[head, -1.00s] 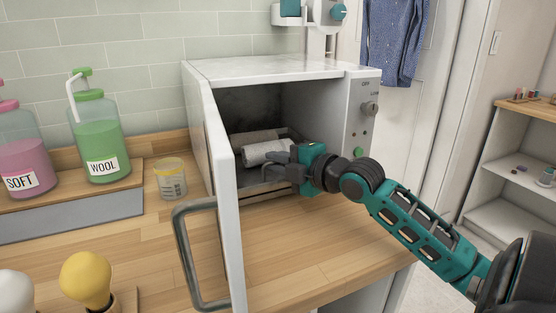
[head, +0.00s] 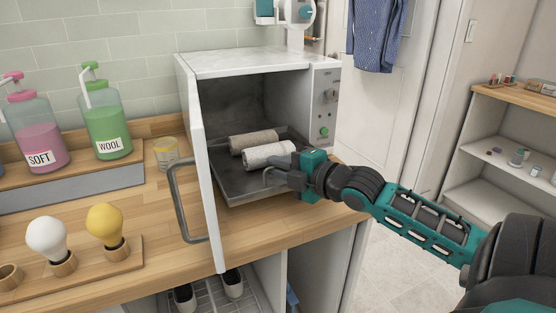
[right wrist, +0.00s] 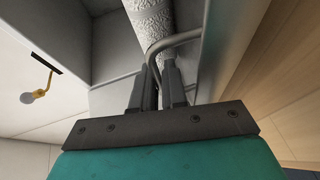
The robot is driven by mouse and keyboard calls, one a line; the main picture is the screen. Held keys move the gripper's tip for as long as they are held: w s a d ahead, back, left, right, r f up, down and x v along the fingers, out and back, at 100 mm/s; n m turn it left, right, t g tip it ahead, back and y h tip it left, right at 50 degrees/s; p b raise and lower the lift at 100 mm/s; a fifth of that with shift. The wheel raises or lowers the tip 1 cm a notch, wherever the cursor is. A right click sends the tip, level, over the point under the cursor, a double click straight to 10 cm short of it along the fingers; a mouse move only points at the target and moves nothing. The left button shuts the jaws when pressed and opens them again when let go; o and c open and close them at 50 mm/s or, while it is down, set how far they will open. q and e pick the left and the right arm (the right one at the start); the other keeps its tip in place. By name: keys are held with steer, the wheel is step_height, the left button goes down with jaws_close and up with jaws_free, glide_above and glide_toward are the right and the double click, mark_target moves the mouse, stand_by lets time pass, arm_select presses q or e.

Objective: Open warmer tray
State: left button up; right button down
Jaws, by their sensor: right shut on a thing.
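The white warmer (head: 252,63) stands on the wooden counter with its door (head: 206,185) swung open to the left. Its dark metal tray (head: 236,187) is pulled partly out and juts past the front opening. Two rolled towels lie on it, a beige one (head: 252,140) behind and a white one (head: 268,155) in front. My right gripper (head: 272,172) is at the tray's front, shut on the tray handle. In the right wrist view the fingers (right wrist: 158,85) close around the curved grey handle bar (right wrist: 178,40), with a towel roll beyond. My left gripper is not in view.
The door's grey handle (head: 180,205) sticks out over the counter. A small jar (head: 166,153), a pink bottle (head: 38,140) and a green bottle (head: 106,125) stand at left. Two bulbs (head: 105,224) sit in a wooden holder. Shoes (head: 232,283) rest on a rack below.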

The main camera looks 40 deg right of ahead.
steer(key=shift+s+a, duration=0.1)
steer(key=shift+s, duration=0.15)
steer(key=c, duration=1.5)
jaws_free()
steer(key=shift+s+r, duration=0.1)
steer(key=shift+s, duration=0.7)
steer(key=shift+s+d+r+p, duration=0.2)
steer(key=shift+s+r+p, duration=0.2)
steer(key=shift+s, duration=1.4)
steer(key=shift+s+d+r+p, duration=0.25)
steer(key=shift+s+p, duration=0.25)
steer(key=shift+s, duration=1.35)
steer(key=shift+s+d+r+p, duration=0.15)
steer(key=shift+s+r+p, duration=0.25)
steer(key=shift+s, duration=1.4)
